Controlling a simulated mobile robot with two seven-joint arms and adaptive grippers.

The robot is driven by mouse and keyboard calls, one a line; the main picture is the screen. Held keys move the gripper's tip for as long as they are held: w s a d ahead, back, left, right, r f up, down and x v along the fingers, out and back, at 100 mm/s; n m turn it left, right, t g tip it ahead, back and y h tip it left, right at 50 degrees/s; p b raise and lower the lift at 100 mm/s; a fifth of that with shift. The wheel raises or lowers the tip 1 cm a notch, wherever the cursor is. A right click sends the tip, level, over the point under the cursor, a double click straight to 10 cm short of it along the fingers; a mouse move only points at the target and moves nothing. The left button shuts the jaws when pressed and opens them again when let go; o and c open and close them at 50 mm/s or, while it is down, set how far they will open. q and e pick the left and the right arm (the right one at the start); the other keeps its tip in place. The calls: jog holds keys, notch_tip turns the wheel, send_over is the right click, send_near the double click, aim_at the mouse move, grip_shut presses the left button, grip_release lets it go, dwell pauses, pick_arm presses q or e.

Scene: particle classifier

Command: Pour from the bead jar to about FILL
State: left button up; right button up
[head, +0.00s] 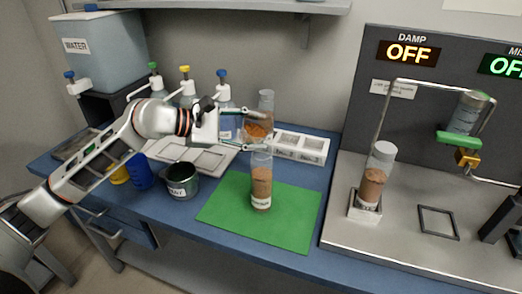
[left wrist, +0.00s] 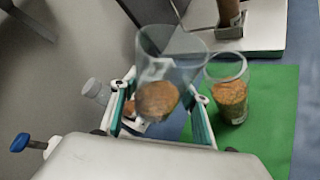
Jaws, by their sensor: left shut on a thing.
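My left gripper (head: 268,136) is shut on a clear jar of orange-brown beads (head: 257,129), the bead jar. The jar is held behind a clear cylinder (head: 261,185) and looks slightly tilted. In the left wrist view, the bead jar (left wrist: 157,98) sits between the fingers of my left gripper (left wrist: 160,105), its beads at the bottom. The cylinder stands upright on the green mat (head: 222,212), largely filled with brown beads, with a white label low down too small to read. It also shows in the left wrist view (left wrist: 230,98). My right gripper is out of view.
A dark labelled cup (head: 182,182) and a blue cup (head: 138,172) stand left of the mat. A white rack (head: 302,147) and several capped bottles are behind. At right, a tall bead cylinder (head: 374,178) stands in a holder beside the metal apparatus. The mat's right part is clear.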

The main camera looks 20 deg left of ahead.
pick_arm(q)
jog(key=f+n, duration=0.1)
jog(key=w+f+n+g+b, duration=0.1)
jog(key=a+f+n+g+h, duration=0.1)
jog(key=shift+w+f, duration=0.15)
jog(key=shift+w, duration=0.25)
jog(key=shift+w+a+f+n+g+h+b, duration=0.25)
jog(key=shift+f+n+g+b, duration=0.2)
jog(key=shift+n+b, duration=0.25)
jog(key=shift+w+a+f+n+g+h, duration=0.1)
jog(key=shift+w+n+g+h, duration=0.15)
jog(key=shift+n+g, duration=0.35)
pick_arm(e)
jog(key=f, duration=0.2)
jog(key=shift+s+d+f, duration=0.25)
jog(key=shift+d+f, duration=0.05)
